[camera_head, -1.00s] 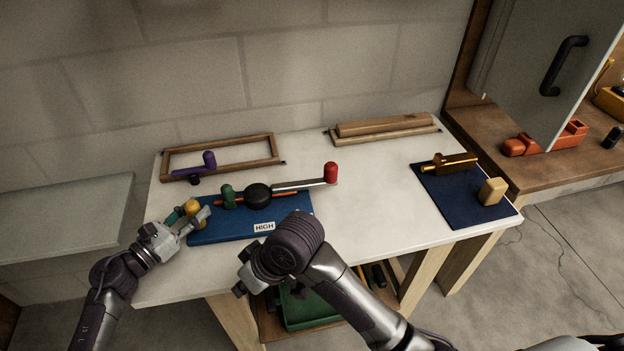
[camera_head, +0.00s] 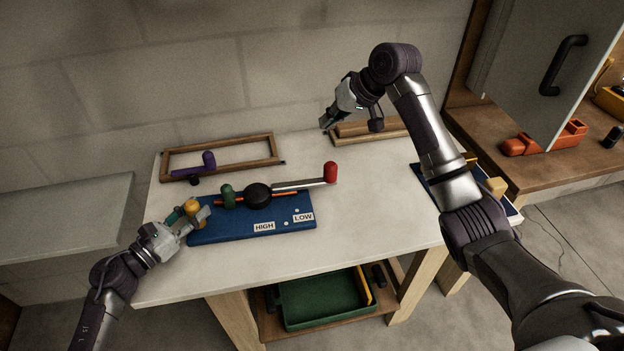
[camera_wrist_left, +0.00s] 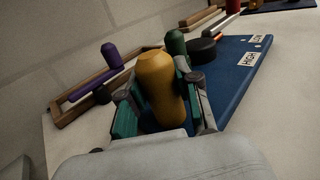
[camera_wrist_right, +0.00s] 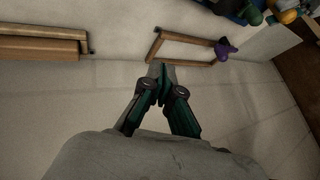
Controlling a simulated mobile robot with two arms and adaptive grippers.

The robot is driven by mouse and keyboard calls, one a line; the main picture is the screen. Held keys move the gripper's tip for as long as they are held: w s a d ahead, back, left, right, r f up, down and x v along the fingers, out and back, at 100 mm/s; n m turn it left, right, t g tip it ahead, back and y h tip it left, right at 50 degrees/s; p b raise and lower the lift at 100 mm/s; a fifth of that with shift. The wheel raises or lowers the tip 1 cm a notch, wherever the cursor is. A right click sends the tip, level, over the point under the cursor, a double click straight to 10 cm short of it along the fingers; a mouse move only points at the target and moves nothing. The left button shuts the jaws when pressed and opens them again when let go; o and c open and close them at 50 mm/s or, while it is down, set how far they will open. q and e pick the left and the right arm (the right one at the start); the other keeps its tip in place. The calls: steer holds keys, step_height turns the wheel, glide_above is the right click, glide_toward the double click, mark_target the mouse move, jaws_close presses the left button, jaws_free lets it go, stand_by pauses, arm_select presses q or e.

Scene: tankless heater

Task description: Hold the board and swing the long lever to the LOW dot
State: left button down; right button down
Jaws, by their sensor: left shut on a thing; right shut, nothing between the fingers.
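The blue board (camera_head: 240,232) lies on the white table with HIGH (camera_head: 264,227) and LOW (camera_head: 303,217) labels, each near a pale dot. The long silver lever (camera_head: 298,184) runs right from the black hub (camera_head: 258,195) to a red knob (camera_head: 331,172), which overhangs the board's right end. A short orange lever carries a green knob (camera_head: 228,194) left of the hub. My left gripper (camera_head: 194,214) is shut on the yellow knob (camera_wrist_left: 158,84) at the board's left end. My right gripper (camera_head: 326,124) is shut and empty, raised beyond the red knob near the back edge.
A wooden frame (camera_head: 228,145) with a purple-handled lever (camera_head: 205,164) lies at back left. Wooden bars (camera_head: 370,137) lie at the back. A dark blue mat (camera_head: 425,180) is partly hidden by my right arm. Clear tabletop lies right of the board.

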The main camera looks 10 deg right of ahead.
arm_select(q)
steer(key=shift+f, duration=0.1)
arm_select(e)
steer(key=shift+m+g+h, duration=0.4)
steer(key=shift+m+h, duration=0.1)
steer(key=shift+m, duration=0.4)
steer(key=shift+d+f, duration=0.15)
steer(key=shift+f, duration=5.35)
steer(key=shift+s, duration=0.15)
